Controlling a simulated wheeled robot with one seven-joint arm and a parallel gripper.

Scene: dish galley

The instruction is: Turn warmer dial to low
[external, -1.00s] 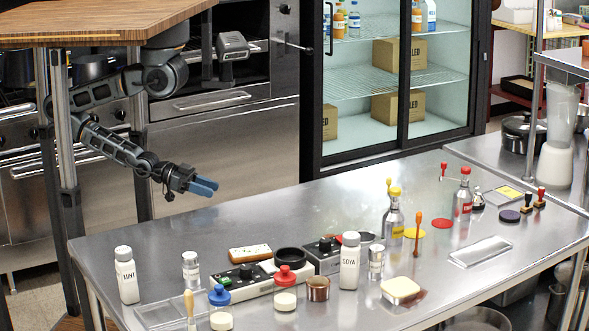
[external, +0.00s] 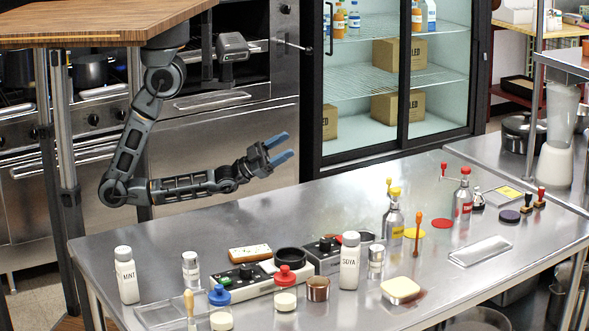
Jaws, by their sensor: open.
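A light-coloured warmer unit (external: 255,286) with a black control panel sits near the front of the steel table; a dark dial (external: 246,271) shows on its top. A second similar unit (external: 322,262) stands just behind it to the right, with its own dark dial (external: 325,243). The dial settings are too small to read. My gripper (external: 283,147) is open and empty, its blue fingers apart. It is raised above the table's back edge, behind and above the units, touching nothing.
A white soya bottle (external: 349,264), a mint bottle (external: 127,277), a red-lidded jar (external: 285,290) and a blue-lidded jar (external: 220,308) stand around the units. A sponge-like block (external: 250,253) lies behind. The table's back left is clear.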

